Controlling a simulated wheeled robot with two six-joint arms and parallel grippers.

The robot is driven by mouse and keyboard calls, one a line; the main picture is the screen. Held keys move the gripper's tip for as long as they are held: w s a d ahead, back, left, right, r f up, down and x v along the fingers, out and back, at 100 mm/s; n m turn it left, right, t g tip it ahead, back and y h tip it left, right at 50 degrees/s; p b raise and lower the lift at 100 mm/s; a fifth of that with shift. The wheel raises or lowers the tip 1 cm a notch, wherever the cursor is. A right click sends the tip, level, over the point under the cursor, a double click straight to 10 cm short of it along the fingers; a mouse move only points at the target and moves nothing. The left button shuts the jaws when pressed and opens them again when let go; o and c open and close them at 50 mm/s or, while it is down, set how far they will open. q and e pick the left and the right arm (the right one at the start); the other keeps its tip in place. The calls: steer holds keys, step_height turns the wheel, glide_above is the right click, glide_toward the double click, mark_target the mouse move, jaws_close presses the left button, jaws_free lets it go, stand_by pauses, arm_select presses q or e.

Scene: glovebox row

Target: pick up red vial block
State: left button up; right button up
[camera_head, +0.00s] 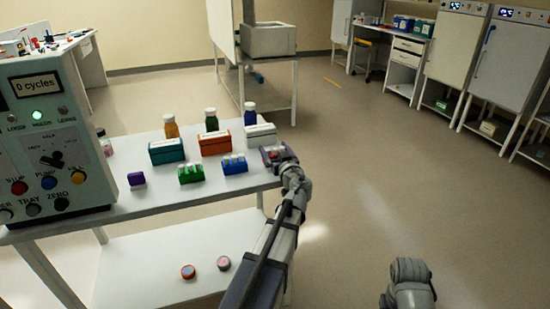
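The red vial block (270,153) is at the right end of the white table, small and partly covered by my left gripper. My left gripper (277,154) is at the block, its fingers close around or over it. Whether the fingers touch it, and whether they are open or shut, is too small to tell. My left arm reaches up to it from the bottom middle of the picture. Of my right arm only a grey link shows at the bottom right; its gripper is out of view.
Blue (234,164) and green (191,173) vial blocks and a purple block (136,180) stand left of the red one. Teal (166,151), orange (214,143) and white (261,134) boxes stand behind, with bottles. A control panel (50,140) fills the left. The floor at right is clear.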

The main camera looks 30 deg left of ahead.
arm_select(q)
steer(key=c, duration=1.1)
steer(key=shift+o, duration=0.2)
steer(key=shift+r, duration=0.1)
step_height(320, 180, up, 10)
steer(key=p, duration=1)
